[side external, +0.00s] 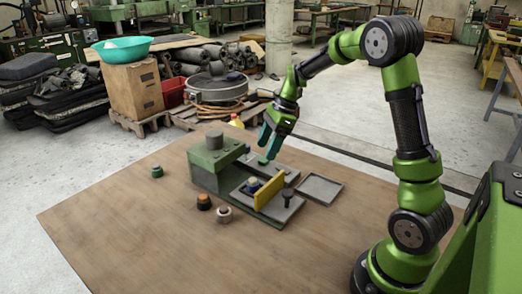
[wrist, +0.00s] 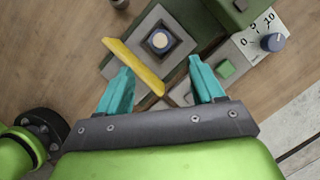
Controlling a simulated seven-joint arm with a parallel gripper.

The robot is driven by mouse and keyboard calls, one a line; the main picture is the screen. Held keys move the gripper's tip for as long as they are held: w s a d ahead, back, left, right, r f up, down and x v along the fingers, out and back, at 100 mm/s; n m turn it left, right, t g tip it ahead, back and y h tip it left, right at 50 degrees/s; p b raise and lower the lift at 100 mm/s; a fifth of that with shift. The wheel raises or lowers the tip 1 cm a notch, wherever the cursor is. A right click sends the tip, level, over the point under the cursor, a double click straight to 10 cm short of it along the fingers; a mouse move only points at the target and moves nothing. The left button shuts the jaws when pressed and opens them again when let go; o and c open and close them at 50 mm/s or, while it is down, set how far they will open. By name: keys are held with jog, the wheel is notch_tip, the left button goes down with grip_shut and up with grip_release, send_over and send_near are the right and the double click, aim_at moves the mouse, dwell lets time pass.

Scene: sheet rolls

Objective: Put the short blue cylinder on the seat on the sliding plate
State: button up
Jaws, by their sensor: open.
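A short cylinder with a pale top and what looks like a blue side (wrist: 160,41) stands inside the dark square seat on the grey sliding plate (wrist: 150,22). In the side view the same cylinder (side external: 252,182) is small, beside the upright yellow plate (side external: 270,191). My gripper (wrist: 158,70) is open with its teal fingers apart and nothing between them. In the side view my gripper (side external: 268,143) is above the far side of the fixture, apart from the cylinder. The yellow plate (wrist: 134,66) partly shows by the left finger.
A green press block (side external: 215,155) stands behind the plate. A black knob (side external: 288,196) and a shallow grey tray (side external: 320,188) are to the right. A green (side external: 157,171), an orange-and-black (side external: 204,202) and a whitish (side external: 223,214) small piece stand on the wooden table. The table's front left is clear.

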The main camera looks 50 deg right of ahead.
jog(key=s+a+r+n+t+h, duration=0.1)
jog(key=s+a+r+n+t, duration=0.1)
jog(key=s+a+r+n, duration=0.6)
jog(key=s+a+r+n+t, duration=0.2)
jog(key=s+a+n, duration=0.5)
jog(key=n, duration=0.6)
jog(key=s, duration=0.2)
jog(key=shift+s+a+t+h, duration=0.15)
jog(key=shift+s+t+h, duration=0.15)
jog(key=shift+h, duration=0.1)
jog(key=shift+r, duration=0.1)
